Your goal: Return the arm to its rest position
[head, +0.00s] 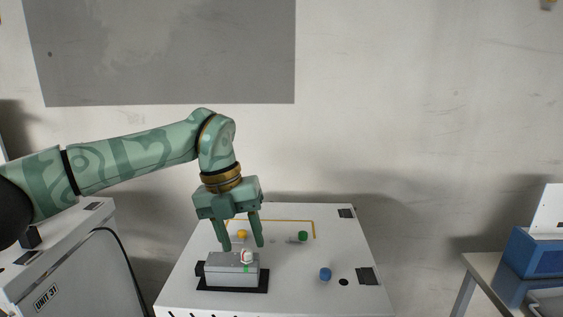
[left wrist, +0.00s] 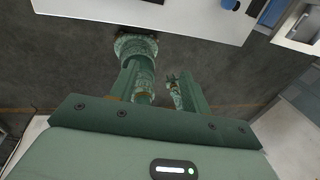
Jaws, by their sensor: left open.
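My left gripper (head: 242,244) points down above the white table, its two green fingers apart with nothing between them that I can make out. In the head view it hangs just over or behind a grey box-shaped device (head: 228,272) on a black base. A small white piece with red and green marks (head: 247,257) is on top of the device, near the right fingertip. The left wrist view shows the open fingers (left wrist: 160,90) with the floor and parts of my own body beyond. My right gripper is not clearly seen.
The white table (head: 310,260) holds a yellow cap (head: 242,234), a green one (head: 303,236), a blue one (head: 325,274) and a yellow frame outline (head: 314,229). A white cabinet (head: 75,270) stands left. A blue bin (head: 530,262) is on a table at right. Air above is clear.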

